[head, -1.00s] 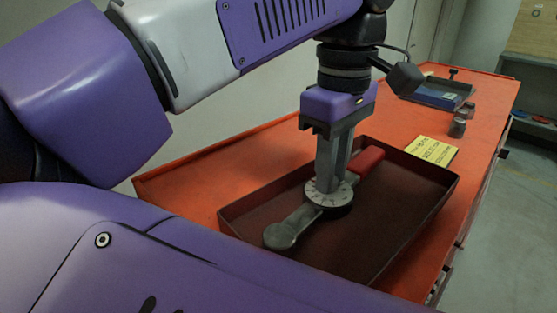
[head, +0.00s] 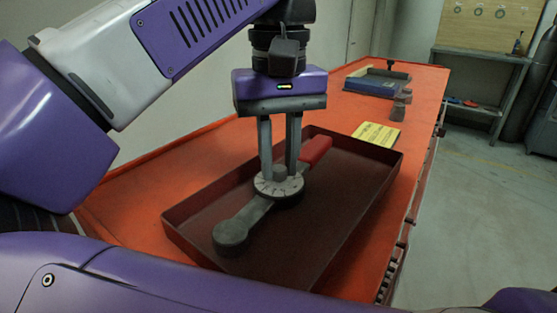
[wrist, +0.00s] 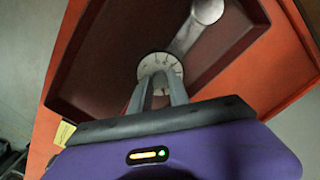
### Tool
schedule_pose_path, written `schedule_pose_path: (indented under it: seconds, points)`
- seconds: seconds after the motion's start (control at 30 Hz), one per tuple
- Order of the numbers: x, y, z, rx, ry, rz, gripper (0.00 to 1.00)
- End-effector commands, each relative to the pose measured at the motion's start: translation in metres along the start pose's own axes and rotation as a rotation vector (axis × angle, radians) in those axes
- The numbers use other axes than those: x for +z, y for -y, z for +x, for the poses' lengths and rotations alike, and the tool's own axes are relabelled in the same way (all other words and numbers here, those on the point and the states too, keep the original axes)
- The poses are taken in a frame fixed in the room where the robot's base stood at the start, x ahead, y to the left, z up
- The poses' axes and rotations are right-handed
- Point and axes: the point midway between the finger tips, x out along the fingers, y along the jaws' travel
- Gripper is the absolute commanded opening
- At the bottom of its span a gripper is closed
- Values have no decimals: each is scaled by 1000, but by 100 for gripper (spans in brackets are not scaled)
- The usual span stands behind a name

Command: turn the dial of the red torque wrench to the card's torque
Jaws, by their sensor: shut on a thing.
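The red torque wrench lies in a dark red tray (head: 190,248), its red handle (head: 316,149) toward the far side and its grey head (head: 232,232) toward me. Its round white dial (head: 290,188) has dark marks and a grey knob in the middle. My gripper (head: 280,176) points straight down over the dial, one finger on each side of the knob, shut on it.
The tray stands on an orange bench top (head: 130,192). Two small grey weights (head: 400,104), a blue box (head: 375,86) and a dark tray lie farther back. A grey side table (head: 482,60) stands beyond. Bare floor is on the right.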

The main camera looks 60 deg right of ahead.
Motion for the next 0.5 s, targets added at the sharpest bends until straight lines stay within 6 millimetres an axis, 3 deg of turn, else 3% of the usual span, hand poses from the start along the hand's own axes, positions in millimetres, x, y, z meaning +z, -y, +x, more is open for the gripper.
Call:
schedule_pose_path:
  seconds: [0.5]
  points:
    - [0, 0, 0, 1, -1, 31, 0]
